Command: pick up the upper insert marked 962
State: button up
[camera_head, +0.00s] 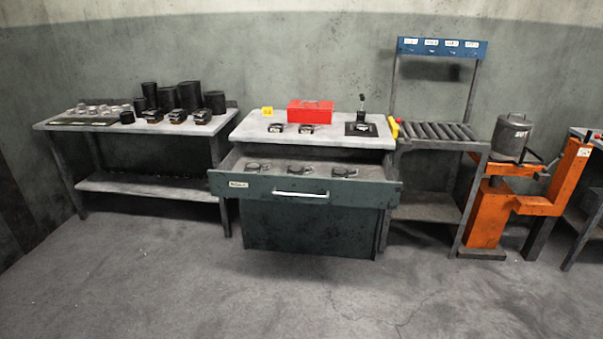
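No marking 962 is readable, so I cannot tell which piece is the upper insert. Several small dark pieces with pale labels could be inserts. Two of them, a left piece (276,128) and a right piece (306,129), lie on the middle bench top. More dark round pieces (343,172) sit in the open drawer (300,191) below. My gripper is not in view.
A red box (310,112) and a black plate with an upright tool (361,129) are on the middle bench. The open drawer juts forward. A roller stand (437,131) and an orange lift (486,218) bearing a grey pot (511,136) stand right. The floor in front is clear.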

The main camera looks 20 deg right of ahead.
aim_at(300, 171)
jog(key=z, duration=0.5)
jog(key=i, duration=1.25)
